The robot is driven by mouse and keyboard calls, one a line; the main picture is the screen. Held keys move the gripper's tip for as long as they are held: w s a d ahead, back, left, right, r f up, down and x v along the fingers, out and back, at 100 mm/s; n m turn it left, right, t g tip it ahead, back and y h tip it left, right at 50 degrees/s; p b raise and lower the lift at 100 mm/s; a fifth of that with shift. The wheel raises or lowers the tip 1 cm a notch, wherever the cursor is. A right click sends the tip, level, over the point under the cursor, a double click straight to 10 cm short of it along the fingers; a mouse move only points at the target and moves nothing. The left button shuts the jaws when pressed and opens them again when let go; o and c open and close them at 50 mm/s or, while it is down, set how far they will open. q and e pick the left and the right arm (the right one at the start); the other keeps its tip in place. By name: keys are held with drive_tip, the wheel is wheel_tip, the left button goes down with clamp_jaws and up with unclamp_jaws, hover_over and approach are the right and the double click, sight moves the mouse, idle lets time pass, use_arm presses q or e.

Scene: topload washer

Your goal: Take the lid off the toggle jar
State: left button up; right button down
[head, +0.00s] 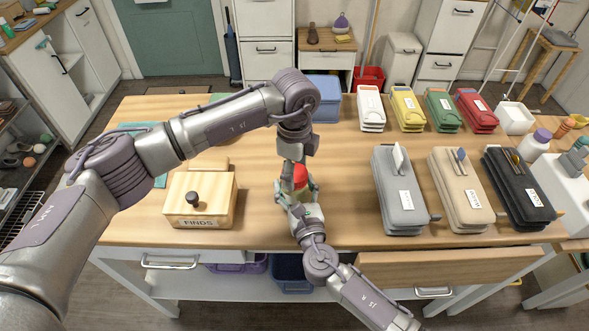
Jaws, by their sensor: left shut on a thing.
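The toggle jar (311,212) stands near the middle of the wooden table and is mostly hidden by my grippers; a pale part of it shows. Its red lid (300,176) shows at the top. My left gripper (291,181) comes down from above and is shut on the red lid. I cannot tell whether the lid is still touching the jar. My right gripper (299,196) reaches in from the front, low at the jar, with its fingers around it. Its grip on the jar is too hidden to tell.
A wooden box (222,190) with a dark knob stands to the left. Grey (386,190), beige (446,193) and black (503,185) cases stand to the right. Several coloured cases and a blue bin (323,85) line the back. A drawer (450,268) sticks out at the front right.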

use_arm(q)
drive_tip(key=shift+r, duration=0.15)
use_arm(e)
drive_tip(key=shift+f, duration=0.15)
use_arm(q)
drive_tip(key=shift+r, duration=1)
drive_tip(key=shift+r, duration=2)
use_arm(e)
unclamp_jaws()
